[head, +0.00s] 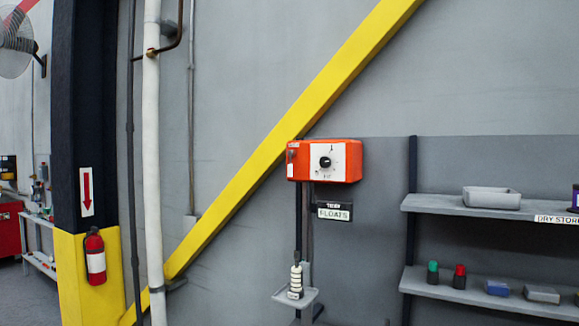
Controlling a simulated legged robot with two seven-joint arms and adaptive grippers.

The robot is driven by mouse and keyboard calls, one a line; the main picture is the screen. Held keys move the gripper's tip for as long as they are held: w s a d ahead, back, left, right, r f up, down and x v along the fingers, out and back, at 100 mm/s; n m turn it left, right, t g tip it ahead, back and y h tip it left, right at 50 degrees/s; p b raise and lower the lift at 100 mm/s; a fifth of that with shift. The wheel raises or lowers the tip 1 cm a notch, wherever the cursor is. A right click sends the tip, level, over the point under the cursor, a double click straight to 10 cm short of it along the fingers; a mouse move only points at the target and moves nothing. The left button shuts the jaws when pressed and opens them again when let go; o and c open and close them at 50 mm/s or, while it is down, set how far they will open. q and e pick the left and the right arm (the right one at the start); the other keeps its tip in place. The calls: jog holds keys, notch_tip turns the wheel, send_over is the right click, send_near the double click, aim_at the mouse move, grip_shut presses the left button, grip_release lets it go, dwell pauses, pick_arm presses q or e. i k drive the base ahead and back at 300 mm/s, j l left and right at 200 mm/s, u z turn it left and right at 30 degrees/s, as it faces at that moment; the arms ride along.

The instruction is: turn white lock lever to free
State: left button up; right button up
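An orange actuator box (351,175) is mounted on the grey wall, in the middle of the head view. Its front has a white panel (336,151) with a round black knob (325,162). At the box's left end there is a small pale and dark fitting (292,155), too small to make out. I cannot tell a white lock lever apart on the box. Neither of my grippers is in view.
A sign reading FLOATS (334,212) hangs below the box, above a small grey tray (284,297) holding a ribbed white item (296,279). A yellow diagonal beam (240,191) runs behind the box. Shelves (440,204) stand right; a white pipe (152,130) and a fire extinguisher (95,257) left.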

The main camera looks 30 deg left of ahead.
aim_at(291, 153)
jog(key=i+j, duration=0.25)
jog(key=j, duration=0.15)
jog(key=i+j, duration=0.2)
jog(key=j, duration=0.25)
jog(key=i+j, duration=0.25)
jog(key=j, duration=0.15)
